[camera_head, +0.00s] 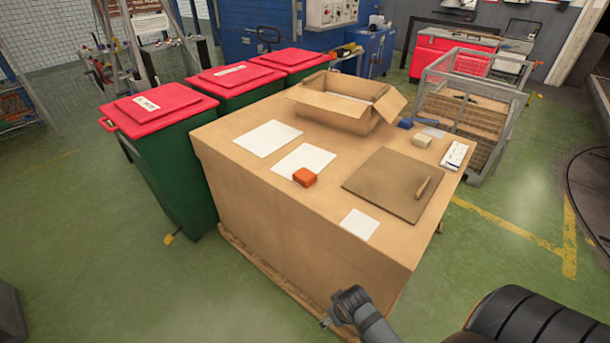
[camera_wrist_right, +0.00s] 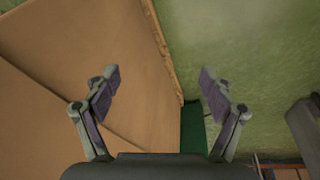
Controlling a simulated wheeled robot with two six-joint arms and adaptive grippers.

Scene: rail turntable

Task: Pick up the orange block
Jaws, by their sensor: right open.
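The orange block (camera_head: 304,177) sits on top of the large cardboard-covered table (camera_head: 290,225), in the head view. It rests on the front edge of a white sheet (camera_head: 300,158). My right gripper (camera_wrist_right: 160,76) is open and empty in the right wrist view, its two fingers wide apart. Brown cardboard and green floor show beyond the fingers; the block is not in that view. Part of my right arm (camera_head: 358,312) shows low in the head view, in front of the table and apart from the block. My left gripper is not in view.
An open cardboard box (camera_head: 335,105) stands at the table's back. A brown board (camera_head: 375,190) with a small wooden stick (camera_head: 423,188) lies right of the block. A cream block (camera_head: 421,140) and a blue item (camera_head: 404,123) lie farther back. Red-lidded green bins (camera_head: 172,165) flank the left side.

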